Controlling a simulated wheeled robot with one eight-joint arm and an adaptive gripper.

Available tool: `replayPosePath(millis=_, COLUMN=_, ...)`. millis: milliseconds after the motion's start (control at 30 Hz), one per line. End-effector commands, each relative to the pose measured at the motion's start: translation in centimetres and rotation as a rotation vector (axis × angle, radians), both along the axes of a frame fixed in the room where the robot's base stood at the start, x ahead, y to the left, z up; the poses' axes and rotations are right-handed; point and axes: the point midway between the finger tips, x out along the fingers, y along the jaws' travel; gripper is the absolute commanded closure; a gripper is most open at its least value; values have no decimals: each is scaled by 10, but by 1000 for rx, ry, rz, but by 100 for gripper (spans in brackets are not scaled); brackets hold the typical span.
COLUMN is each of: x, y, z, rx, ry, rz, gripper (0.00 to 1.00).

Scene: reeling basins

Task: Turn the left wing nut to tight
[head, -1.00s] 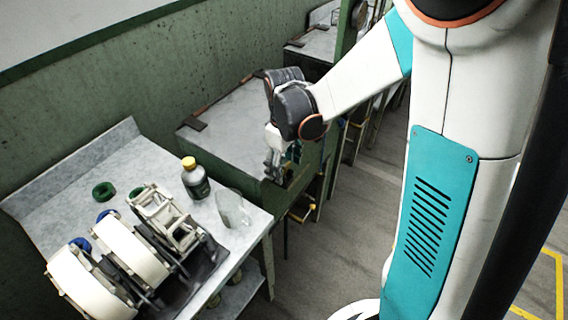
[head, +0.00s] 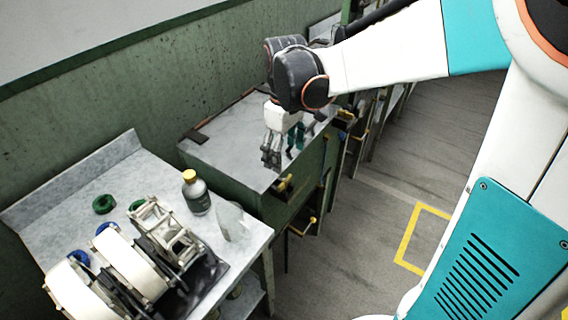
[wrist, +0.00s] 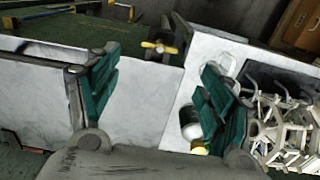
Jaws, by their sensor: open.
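A yellow two-winged nut (head: 283,184) sits on the front of the green-sided basin in the head view. It also shows in the wrist view (wrist: 159,47), at top centre between my fingers, with its wings lying roughly across the picture. A second yellow winged piece (head: 303,226) sits lower on the same front; I cannot tell for sure which is the left wing nut. My gripper (head: 281,154) points down over the basin's front edge, just above the upper nut and apart from it. Its teal-padded fingers (wrist: 160,72) are wide apart with nothing between them.
The basin's grey top (head: 228,150) lies under my wrist. At left, a grey table (head: 75,190) bears white reels (head: 130,262), a yellow-capped bottle (head: 196,195), a clear glass vessel (head: 230,220) and a green ring (head: 104,204). The floor (head: 370,215) at right is open.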

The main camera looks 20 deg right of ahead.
Motion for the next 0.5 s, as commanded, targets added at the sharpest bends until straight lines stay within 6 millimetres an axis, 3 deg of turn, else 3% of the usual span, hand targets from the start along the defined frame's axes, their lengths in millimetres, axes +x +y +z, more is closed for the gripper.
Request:
replayPosePath(millis=200, x=0, y=0, z=20, rx=0, ry=0, rz=0, gripper=27)
replayPosePath(millis=500, x=0, y=0, z=23, rx=0, ry=0, rz=0, gripper=27)
